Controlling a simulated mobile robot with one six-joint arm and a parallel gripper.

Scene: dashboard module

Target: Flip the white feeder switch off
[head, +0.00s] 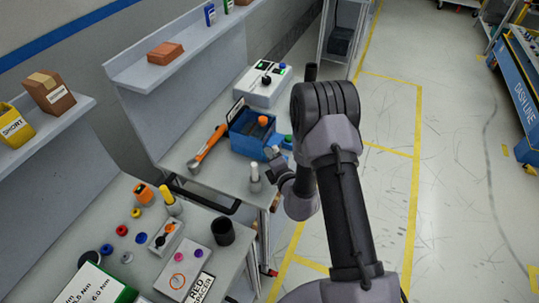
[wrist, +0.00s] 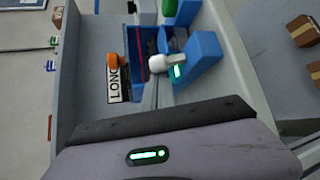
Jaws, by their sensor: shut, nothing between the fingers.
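A white-capped upright piece (head: 254,172) on a grey base stands near the front of the far bench; it looks like the white feeder switch. In the wrist view, a white rounded cap (wrist: 157,63) tops a pale grey stem, probably the same piece. My gripper (head: 275,157) is shut and empty, just right of the white cap and close to the blue box's front. I cannot tell whether it touches anything. Its fingertips are not clear in the wrist view. The switch's on or off position is not clear.
A blue bin (head: 243,125) stands behind, with an orange-handled tool (head: 209,142) to its left. A white control box (head: 262,90) is farther back. The near bench holds a yellow-capped piece (head: 168,200), a black cup (head: 222,231) and knob boxes.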

